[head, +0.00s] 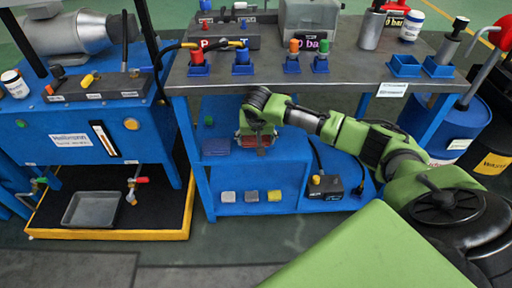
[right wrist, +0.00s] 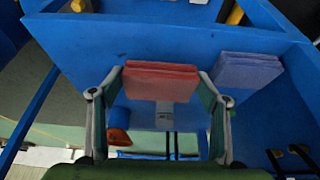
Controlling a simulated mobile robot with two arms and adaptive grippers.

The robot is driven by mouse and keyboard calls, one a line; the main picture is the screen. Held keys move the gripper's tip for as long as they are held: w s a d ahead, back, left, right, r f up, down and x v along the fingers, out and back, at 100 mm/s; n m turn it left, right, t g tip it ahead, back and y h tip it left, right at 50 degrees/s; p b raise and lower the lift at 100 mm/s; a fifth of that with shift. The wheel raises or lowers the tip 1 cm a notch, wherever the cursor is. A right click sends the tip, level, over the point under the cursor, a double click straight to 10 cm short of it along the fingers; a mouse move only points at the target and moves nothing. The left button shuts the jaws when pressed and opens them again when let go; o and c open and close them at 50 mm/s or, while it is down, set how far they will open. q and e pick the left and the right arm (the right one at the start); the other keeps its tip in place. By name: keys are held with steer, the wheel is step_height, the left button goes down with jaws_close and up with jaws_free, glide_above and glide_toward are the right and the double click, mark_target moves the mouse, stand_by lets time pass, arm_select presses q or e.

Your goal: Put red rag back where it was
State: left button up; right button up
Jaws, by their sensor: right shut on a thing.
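The red rag (right wrist: 160,80) is a folded, flat stack between the two fingers of my right gripper (right wrist: 161,85) in the right wrist view. The fingers press on its two sides. In the head view my right gripper (head: 256,143) is at the upper shelf of the blue stand (head: 290,163), under the grey worktop. Only a little of the red rag (head: 252,142) shows there, mostly hidden by the gripper. I cannot tell whether the rag rests on the shelf. My left gripper is not in view.
A folded blue-purple rag (right wrist: 247,70) lies beside the red one; it also shows in the head view (head: 216,147). Below are grey and yellow blocks (head: 274,196). A black control box (head: 325,186) stands right. The worktop (head: 340,65) above holds several fittings.

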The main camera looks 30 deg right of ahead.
mark_target(256, 143)
step_height(256, 143, down, 3)
steer(key=shift+f+b, duration=0.15)
steer(key=shift+b, duration=0.45)
steer(key=o, duration=1.1)
steer(key=shift+c, duration=0.2)
